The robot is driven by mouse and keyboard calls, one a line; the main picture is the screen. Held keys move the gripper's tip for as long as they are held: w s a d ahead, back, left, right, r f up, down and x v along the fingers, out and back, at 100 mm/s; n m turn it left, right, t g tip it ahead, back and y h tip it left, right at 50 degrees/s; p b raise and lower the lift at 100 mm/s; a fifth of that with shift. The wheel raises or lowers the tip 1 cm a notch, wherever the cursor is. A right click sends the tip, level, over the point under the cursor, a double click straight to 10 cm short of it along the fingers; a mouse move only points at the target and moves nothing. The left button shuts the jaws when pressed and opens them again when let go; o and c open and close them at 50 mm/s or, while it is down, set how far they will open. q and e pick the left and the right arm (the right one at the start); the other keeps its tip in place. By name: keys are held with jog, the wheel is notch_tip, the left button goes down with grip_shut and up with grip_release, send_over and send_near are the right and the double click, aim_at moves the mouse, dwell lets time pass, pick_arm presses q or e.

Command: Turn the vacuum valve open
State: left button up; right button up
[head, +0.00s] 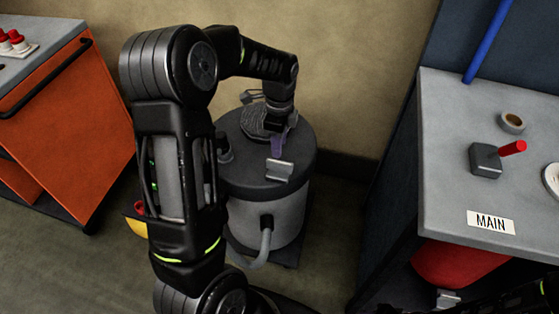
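A grey lever box (485,160) with a red handle (512,148) tilted up to the right stands on the right bench, behind a "MAIN" label (491,222). I cannot tell whether it is the vacuum valve. A grey vacuum canister (266,212) with a dark lid stands on the floor in the middle, a hose at its front. My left gripper (277,143) points down over the lid, with a purplish part at its tip. Whether it touches anything, or is open or shut, is unclear. Parts of my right arm show at the bottom right; its gripper does not show.
The grey bench top (450,130) also holds a tape ring (512,122) and a cut-off white round thing. A red container (458,265) sits beneath it. An orange cabinet (70,125) stands at the left. My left arm hides part of the floor and canister.

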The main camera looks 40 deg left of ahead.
aim_at(279, 162)
pick_arm(q)
jog(key=shift+f, duration=0.1)
jog(key=shift+f, duration=3.9)
jog(key=shift+c, duration=0.3)
grip_shut()
